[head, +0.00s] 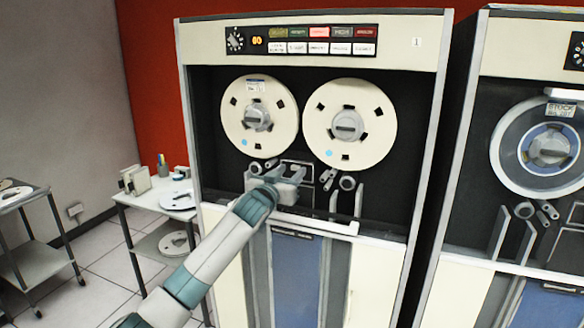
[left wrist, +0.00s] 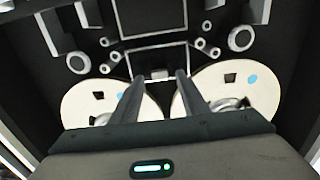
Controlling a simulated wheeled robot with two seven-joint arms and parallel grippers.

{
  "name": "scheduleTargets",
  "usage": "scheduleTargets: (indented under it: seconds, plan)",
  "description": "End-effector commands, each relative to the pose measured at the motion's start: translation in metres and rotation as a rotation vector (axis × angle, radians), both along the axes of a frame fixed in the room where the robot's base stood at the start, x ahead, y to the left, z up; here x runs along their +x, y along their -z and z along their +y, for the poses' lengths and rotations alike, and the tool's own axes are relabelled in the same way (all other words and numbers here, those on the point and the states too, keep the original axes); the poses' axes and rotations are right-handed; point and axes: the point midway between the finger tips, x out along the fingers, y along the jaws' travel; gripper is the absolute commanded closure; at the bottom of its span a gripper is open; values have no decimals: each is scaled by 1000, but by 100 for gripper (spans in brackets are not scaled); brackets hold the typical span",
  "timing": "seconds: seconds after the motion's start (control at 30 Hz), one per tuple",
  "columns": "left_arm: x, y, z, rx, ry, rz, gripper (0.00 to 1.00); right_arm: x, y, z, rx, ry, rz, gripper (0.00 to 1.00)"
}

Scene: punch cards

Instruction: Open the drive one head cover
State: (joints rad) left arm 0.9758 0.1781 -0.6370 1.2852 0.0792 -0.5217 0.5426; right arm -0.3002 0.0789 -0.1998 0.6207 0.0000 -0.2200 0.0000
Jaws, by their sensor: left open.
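Drive one (head: 310,50), marked 1, is the tall cabinet with two cream reels. Its head area (head: 310,170) lies just below and between the reels, largely hidden by my left gripper. In the left wrist view a dark, grey-edged panel that looks like the head cover (left wrist: 155,55) lies between small rollers, with a small light tab (left wrist: 161,74) at its edge. My left gripper (head: 292,176) is open in front of this area. Its fingers (left wrist: 160,78) stand on either side of the tab, apart from each other. I cannot tell whether they touch the panel. My right gripper is not in view.
The left reel (head: 240,118) and right reel (head: 382,110) sit close above the gripper. A second drive (head: 480,60) stands on the right. A white side table (head: 150,200) with small items and a grey cart (head: 25,255) stand on the left.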

Motion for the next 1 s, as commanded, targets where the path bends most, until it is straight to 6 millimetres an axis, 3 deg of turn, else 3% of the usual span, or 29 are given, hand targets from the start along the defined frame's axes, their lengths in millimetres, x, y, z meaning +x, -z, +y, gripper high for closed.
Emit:
scheduleTargets:
  seconds: [0.2,0.6,0.8,1.0]
  plan:
    - [12,-1,-4,2,0,-1,59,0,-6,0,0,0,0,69]
    - [15,0,-5,2,0,-1,59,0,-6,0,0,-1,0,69]
    - [15,0,-5,2,0,-1,100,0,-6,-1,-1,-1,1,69]
    - [15,1,-5,0,0,-3,100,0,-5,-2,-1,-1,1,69]
